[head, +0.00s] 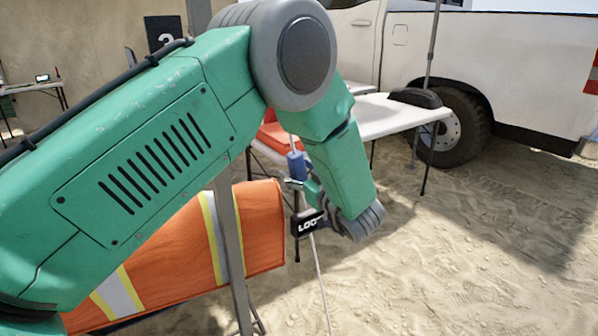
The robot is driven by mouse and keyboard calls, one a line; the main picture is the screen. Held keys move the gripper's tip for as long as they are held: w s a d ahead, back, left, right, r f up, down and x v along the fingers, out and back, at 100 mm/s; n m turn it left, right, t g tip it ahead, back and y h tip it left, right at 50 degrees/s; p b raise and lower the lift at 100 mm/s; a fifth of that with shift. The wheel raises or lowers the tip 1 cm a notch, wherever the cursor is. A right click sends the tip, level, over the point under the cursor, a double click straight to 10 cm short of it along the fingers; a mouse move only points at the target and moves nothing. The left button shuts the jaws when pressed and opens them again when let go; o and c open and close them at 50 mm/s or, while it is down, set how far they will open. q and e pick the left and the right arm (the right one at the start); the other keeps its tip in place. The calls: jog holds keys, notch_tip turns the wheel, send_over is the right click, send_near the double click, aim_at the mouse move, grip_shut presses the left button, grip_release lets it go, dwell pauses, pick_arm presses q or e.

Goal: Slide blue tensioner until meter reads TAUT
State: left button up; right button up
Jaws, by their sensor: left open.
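The blue tensioner (296,165) is a small blue cylinder on a thin pale guy line (320,275), which runs down to the sand. A small black meter (307,222) sits on the line below it. Its white letters begin "LOO", and the rest is hidden behind my wrist. My left arm reaches in from the left, bends at the top and comes down just right of the line. My left gripper (299,187) is open, just below the tensioner and above the meter. Its fingers are small and partly hidden, so I cannot tell whether they touch the line. My right gripper is out of view.
An orange panel (262,228) with reflective stripes and a grey pole (229,250) stand left of the line. Behind are a white folding table (385,117) and a white truck (510,75). The sand at right is open.

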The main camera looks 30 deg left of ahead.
aim_at(300, 163)
pick_arm(q)
jog(key=shift+w+a, duration=0.1)
jog(key=shift+a, duration=0.2)
grip_shut()
jog(key=shift+a+r+p, duration=0.15)
jog(key=shift+r+p, duration=1)
jog(key=shift+r, duration=0.2)
jog(key=shift+s+r, duration=0.15)
jog(key=shift+s, duration=0.1)
jog(key=shift+f, duration=0.2)
grip_release()
jog(key=shift+d, duration=0.25)
